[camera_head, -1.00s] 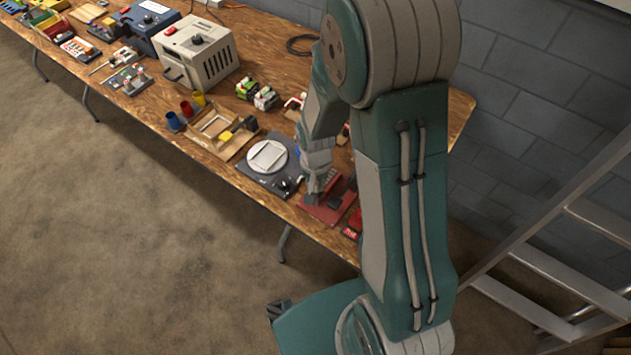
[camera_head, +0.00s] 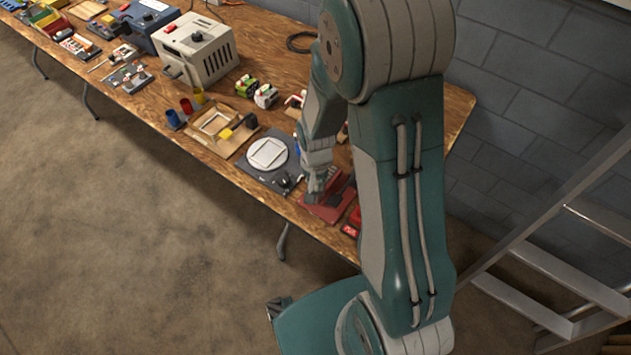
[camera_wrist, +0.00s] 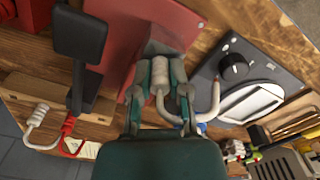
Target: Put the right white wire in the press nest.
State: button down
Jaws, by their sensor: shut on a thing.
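A white wire (camera_wrist: 161,76) with a coiled middle is between the fingers of my gripper (camera_wrist: 160,98), which is shut on it. One bare end of the wire curls out to the right. The red press also shows in the head view (camera_head: 325,212), under my gripper (camera_head: 317,190). Another white wire (camera_wrist: 38,122) and a red wire (camera_wrist: 69,135) hang at a wooden rack on the left of the wrist view.
A black lever (camera_wrist: 80,45) stands up left of my gripper. A dark plate with a knob and white round dish (camera_head: 268,153) is beside the press. A wooden frame (camera_head: 215,125) and beige box (camera_head: 200,50) stand farther along the bench. A ladder (camera_head: 550,260) is at right.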

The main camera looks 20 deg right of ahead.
jog(key=shift+f, duration=0.15)
jog(key=c, duration=0.5)
grip_release()
jog(key=shift+c, duration=0.2)
jog(key=shift+r, duration=3.55)
